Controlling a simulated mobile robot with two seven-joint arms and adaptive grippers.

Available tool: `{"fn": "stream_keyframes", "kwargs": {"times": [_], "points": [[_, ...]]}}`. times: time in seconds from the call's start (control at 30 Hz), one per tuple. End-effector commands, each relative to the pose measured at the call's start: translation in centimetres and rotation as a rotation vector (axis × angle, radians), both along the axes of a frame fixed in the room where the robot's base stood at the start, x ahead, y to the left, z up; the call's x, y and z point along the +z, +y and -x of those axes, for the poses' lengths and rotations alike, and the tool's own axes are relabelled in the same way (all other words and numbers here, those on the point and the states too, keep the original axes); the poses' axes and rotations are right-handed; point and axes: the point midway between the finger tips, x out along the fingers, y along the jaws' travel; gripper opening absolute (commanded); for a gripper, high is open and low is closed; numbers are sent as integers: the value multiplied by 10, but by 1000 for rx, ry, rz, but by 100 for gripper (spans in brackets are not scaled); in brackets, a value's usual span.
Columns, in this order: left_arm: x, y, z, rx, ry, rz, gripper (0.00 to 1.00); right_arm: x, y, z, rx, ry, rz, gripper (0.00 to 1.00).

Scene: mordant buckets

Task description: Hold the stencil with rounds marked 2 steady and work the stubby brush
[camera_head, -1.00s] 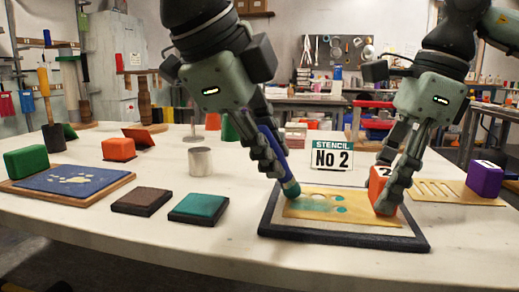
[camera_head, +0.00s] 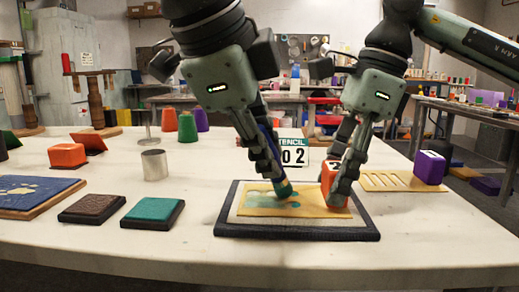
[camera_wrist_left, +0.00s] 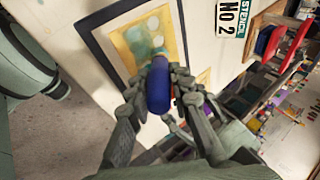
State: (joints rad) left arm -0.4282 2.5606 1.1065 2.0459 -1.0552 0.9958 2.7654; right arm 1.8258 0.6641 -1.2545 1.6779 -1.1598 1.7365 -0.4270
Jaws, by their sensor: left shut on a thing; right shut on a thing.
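The yellow stencil (camera_head: 262,208) lies on a dark-edged board (camera_head: 297,230) near the table's front, with teal showing in its openings. My left gripper (camera_head: 275,172) is shut on the stubby brush (camera_head: 283,188), which has a blue handle and a teal tip. The tip is down at the stencil, and the handle shows in the left wrist view (camera_wrist_left: 159,88). My right gripper (camera_head: 339,192) is shut on an orange block (camera_head: 327,182) at the stencil's right end. The block's underside and the mark on it are hidden or unclear. A sign reading No 2 (camera_head: 293,156) stands behind the board.
A teal pad (camera_head: 152,210) and a brown pad (camera_head: 92,207) lie to the left, with a metal cup (camera_head: 154,165) behind them. A slotted yellow stencil (camera_head: 392,181) and a purple block (camera_head: 430,167) are at the right. The front table strip is clear.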

Motion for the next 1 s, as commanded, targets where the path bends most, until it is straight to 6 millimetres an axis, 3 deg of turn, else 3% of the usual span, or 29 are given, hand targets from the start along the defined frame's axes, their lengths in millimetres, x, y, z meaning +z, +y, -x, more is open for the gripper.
{"fn": "stream_keyframes", "kwargs": {"times": [1.0], "points": [[3,64,-1,1,-5,2,0,0,-1,-1,-2,0,2,23]]}}
